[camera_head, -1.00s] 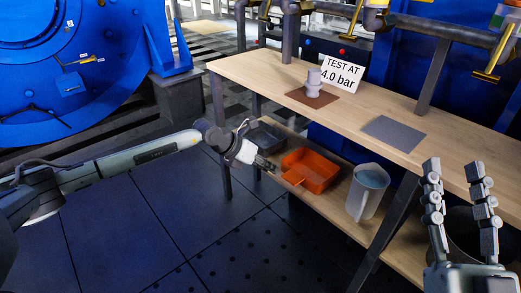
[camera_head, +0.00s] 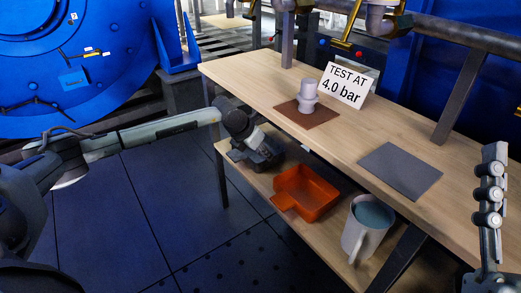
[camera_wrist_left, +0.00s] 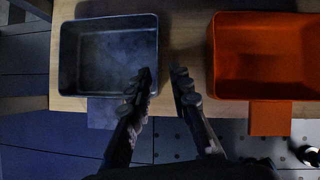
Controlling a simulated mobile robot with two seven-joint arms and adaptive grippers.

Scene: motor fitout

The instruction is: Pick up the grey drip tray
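The grey drip tray (camera_wrist_left: 108,55) is at the upper left of the left wrist view, on the lower wooden shelf, its tab toward me. It looks empty. In the head view my left gripper and wrist mostly hide it. My left gripper (camera_wrist_left: 161,75) is open and empty in the wrist view; one finger overlaps the tray's right edge in the picture and the other is over the gap to its right. Whether it touches cannot be told. It also shows in the head view (camera_head: 268,155). My right gripper (camera_head: 490,195) is at the right edge, only one finger visible.
An orange tray (camera_wrist_left: 263,55) lies to the right of the grey one. A pitcher (camera_head: 362,236) stands further right on the shelf. The bench top (camera_head: 255,78) above holds a sign (camera_head: 346,86), a grey fitting (camera_head: 308,97) on a brown mat and a grey mat (camera_head: 400,171).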

